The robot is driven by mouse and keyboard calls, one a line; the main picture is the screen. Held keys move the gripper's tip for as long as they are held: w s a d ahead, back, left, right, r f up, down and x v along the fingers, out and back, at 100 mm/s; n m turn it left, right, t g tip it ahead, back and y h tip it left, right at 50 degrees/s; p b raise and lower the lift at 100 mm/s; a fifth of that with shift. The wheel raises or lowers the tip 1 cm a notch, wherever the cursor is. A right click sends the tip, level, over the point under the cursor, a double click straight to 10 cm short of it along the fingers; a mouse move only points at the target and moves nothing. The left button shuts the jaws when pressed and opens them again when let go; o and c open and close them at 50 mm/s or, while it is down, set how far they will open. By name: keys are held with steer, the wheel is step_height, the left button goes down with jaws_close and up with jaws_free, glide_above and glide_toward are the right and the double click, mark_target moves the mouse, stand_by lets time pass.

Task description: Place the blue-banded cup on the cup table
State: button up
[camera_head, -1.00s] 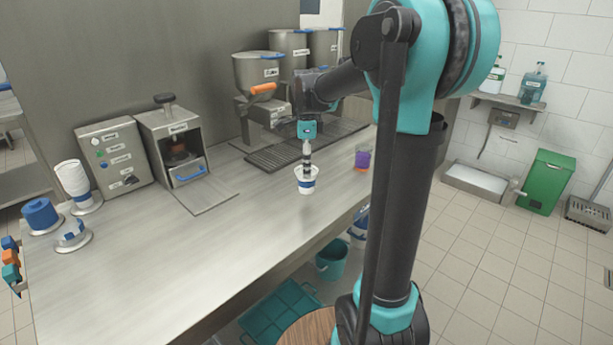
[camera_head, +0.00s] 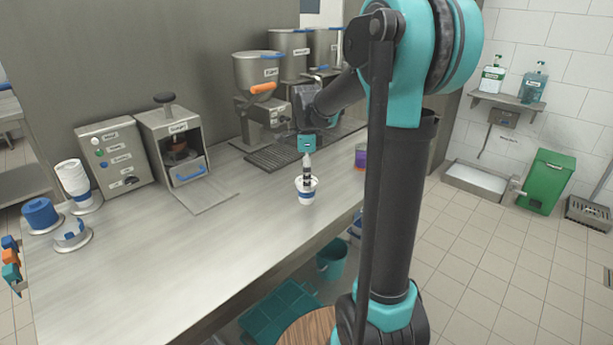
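The white cup with a blue band (camera_head: 306,195) is upright near the front edge of the steel counter (camera_head: 240,225), right of the middle. My gripper (camera_head: 307,182) points straight down with its fingertips in the cup's mouth. It appears shut on the cup's wall, as the cup moves with it; the fingertips are partly hidden by the rim. I cannot tell whether the cup's base touches the counter. No surface is clearly marked as the cup table.
A hopper dispenser (camera_head: 258,75) stands behind the cup, with a slatted grate (camera_head: 272,158) before it. A press machine (camera_head: 172,140), a control box (camera_head: 115,155), stacked white cups (camera_head: 72,178) and a blue roll (camera_head: 40,213) stand left. A purple container (camera_head: 360,157) is right. The counter's middle is clear.

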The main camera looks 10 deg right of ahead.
step_height(320, 180, up, 12)
steer(key=shift+r, duration=0.15)
stand_by(0.7)
